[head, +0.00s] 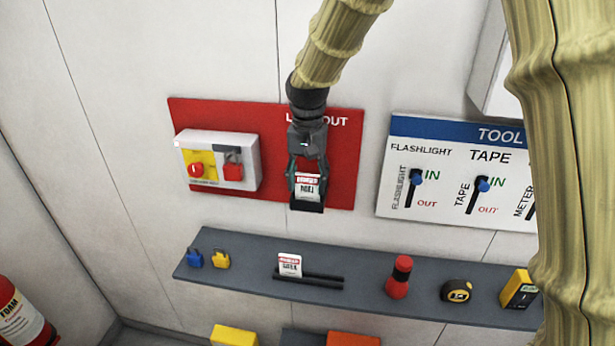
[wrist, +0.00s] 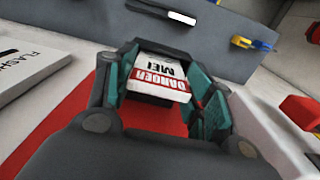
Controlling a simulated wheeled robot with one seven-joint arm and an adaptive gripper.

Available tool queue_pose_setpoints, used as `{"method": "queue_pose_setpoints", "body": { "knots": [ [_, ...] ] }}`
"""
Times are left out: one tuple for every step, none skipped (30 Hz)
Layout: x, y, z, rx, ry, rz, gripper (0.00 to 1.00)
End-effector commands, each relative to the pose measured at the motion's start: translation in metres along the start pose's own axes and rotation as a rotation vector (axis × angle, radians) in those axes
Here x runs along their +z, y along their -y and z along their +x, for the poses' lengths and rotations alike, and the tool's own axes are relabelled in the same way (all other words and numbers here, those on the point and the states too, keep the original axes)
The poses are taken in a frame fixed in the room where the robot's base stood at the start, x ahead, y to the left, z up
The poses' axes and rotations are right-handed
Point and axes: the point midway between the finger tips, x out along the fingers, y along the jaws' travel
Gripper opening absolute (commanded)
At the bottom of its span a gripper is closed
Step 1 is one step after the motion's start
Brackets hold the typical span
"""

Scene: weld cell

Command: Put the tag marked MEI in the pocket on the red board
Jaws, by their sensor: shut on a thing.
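A white tag with a red DANGER band, marked MEI (wrist: 160,78), is between my gripper's fingers; it also shows in the head view (head: 308,186). My gripper (head: 307,180) points down in front of the red board (head: 335,180) and is shut on the tag. The dark pocket (head: 307,207) shows at the tag's lower end, on the lower right part of the board. My fingers and the tag hide much of it. I cannot tell whether the tag's lower edge is inside it.
A white switch box (head: 215,140) is on the board's left. The grey shelf (head: 370,291) below holds another tag (head: 290,265) in a black rack, padlocks (head: 221,259), a red flashlight (head: 399,277), a tape measure (head: 457,290) and a yellow meter (head: 518,289). A tool board (head: 460,172) is at right.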

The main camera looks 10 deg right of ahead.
Motion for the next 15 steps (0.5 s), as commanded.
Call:
{"method": "queue_pose_setpoints", "body": {
  "knots": [
    [0.0000,0.0001,0.0001,0.000,0.000,0.000,0.33],
    [0.0000,0.0001,0.0002,0.000,0.000,0.000,0.33],
    [0.0000,0.0001,0.0007,0.000,0.000,0.000,0.33],
    [0.0000,0.0000,0.0013,0.000,0.000,0.000,0.33],
    [0.0001,0.0000,0.0021,0.001,0.000,0.000,0.33],
    [0.0001,0.0000,0.0031,0.001,0.000,0.000,0.33],
    [0.0001,0.0000,0.0032,0.001,0.000,0.000,0.54],
    [0.0000,0.0000,0.0029,0.000,0.000,0.000,0.60],
    [0.0000,0.0000,0.0028,0.000,0.000,0.000,0.67],
    [0.0000,0.0000,0.0028,0.000,0.000,0.000,0.73],
    [0.0000,0.0000,0.0028,0.000,0.000,0.000,0.74],
    [0.0000,0.0000,0.0028,0.000,0.000,0.000,0.74],
    [0.0000,0.0000,0.0027,0.000,0.000,0.000,0.74],
    [0.0000,0.0000,0.0027,0.000,0.000,0.000,0.74],
    [0.0000,0.0000,0.0027,0.000,0.000,0.000,0.74]
  ]
}}
